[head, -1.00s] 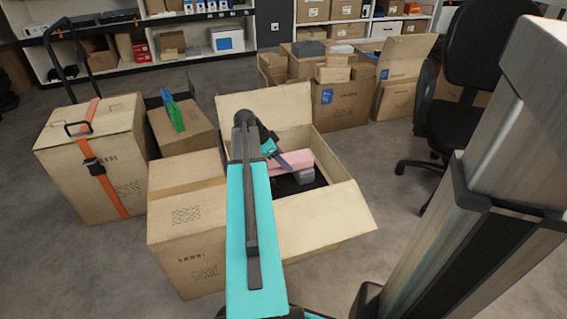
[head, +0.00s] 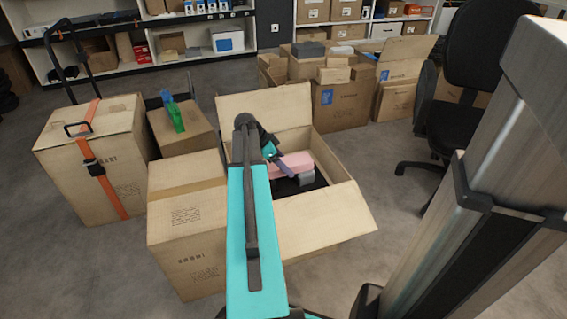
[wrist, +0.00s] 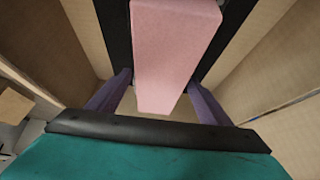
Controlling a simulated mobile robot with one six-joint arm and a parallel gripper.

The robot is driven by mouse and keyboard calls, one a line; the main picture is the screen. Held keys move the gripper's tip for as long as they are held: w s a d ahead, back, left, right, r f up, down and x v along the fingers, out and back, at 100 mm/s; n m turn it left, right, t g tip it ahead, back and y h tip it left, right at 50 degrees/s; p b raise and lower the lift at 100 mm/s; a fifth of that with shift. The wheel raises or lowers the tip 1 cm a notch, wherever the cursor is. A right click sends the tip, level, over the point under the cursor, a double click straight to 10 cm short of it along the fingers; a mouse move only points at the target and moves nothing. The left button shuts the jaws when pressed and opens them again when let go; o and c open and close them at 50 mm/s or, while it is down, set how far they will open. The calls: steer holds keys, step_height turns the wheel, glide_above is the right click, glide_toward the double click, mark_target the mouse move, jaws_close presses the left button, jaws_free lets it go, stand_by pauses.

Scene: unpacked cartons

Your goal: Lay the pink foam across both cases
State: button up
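The pink foam (head: 297,161) is a long block inside the open carton (head: 323,221). In the wrist view the foam (wrist: 172,52) fills the space between the two purple fingers of my gripper (wrist: 160,85). The fingers press close on its two sides, so my gripper is shut on it. In the head view my gripper (head: 281,165) reaches into the carton from the left. A small grey object (head: 306,179) shows just below the foam's right end. Dark material lies beneath. I cannot make out two separate cases; the arm and carton flap hide part of the inside.
Carton walls and raised flaps surround my gripper closely. A strapped carton (head: 82,160) and a smaller carton with a green item (head: 176,117) on top stand left. More cartons (head: 342,102) stand behind, and an office chair (head: 470,90) stands right. Some grey floor is clear.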

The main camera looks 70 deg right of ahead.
steer(key=shift+r, duration=0.15)
steer(key=shift+r, duration=0.25)
steer(key=p+v, duration=0.3)
steer(key=v, duration=0.9)
steer(key=shift+p, duration=0.4)
steer(key=shift+r, duration=0.15)
